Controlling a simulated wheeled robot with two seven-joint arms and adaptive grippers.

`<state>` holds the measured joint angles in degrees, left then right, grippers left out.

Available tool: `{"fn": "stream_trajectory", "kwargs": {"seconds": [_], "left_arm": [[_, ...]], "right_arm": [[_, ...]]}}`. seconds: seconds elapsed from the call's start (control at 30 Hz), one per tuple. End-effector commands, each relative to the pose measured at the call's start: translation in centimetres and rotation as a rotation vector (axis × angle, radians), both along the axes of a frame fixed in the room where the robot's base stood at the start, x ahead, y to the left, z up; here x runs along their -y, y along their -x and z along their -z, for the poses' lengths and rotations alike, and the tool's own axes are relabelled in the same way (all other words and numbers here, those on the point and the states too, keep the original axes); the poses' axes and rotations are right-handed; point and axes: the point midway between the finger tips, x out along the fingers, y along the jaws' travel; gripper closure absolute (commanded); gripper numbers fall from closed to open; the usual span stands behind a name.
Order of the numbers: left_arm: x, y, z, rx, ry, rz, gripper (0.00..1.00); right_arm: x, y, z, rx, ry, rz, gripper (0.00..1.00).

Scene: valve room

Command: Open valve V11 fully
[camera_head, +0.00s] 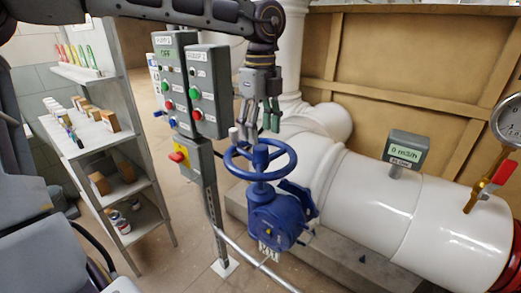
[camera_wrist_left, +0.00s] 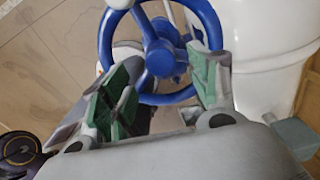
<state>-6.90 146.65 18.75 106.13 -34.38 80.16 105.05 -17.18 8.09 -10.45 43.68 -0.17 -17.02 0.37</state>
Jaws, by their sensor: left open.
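The valve (camera_head: 277,218) has a blue gearbox body and a blue handwheel (camera_head: 232,165) on top, beside the white pipe. A tag (camera_head: 268,252) hangs on the body, its lettering too small to read surely. My left gripper (camera_head: 258,130) is open and empty, pointing down just above the far side of the handwheel. In the left wrist view the handwheel (camera_wrist_left: 162,98) shows ahead of the green-padded fingers (camera_wrist_left: 160,95), which stand apart. I cannot tell whether a finger touches the rim. My right gripper is not in view.
A control post with button boxes (camera_head: 208,90) stands close left of the handwheel. A flow display (camera_head: 407,149) reading 0 m3/h sits on the white pipe (camera_head: 350,200). A red-handled gauge fitting (camera_head: 490,180) is at right. A shelf (camera_head: 90,135) with small items stands at left.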

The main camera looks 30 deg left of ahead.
Motion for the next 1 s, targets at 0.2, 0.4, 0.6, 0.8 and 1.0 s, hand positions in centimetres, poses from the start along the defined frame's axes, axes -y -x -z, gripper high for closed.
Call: {"fn": "stream_trajectory", "kwargs": {"seconds": [0.2,0.4,0.6,0.8,1.0], "left_arm": [[0.0,0.0,0.0,0.000,0.001,0.083,0.39],[0.0,0.0,-0.1,-0.001,0.002,0.216,0.39],[0.0,0.0,-0.1,0.000,0.001,0.348,0.39],[0.0,0.0,-0.1,0.000,0.002,0.478,0.39],[0.0,0.0,-0.1,0.000,0.001,0.608,0.39]], "right_arm": [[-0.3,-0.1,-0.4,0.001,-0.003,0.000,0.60],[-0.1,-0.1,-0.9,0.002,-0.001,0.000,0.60],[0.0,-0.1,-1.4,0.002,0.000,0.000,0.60],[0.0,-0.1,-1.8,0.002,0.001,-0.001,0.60],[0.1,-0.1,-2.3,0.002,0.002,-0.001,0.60]]}}
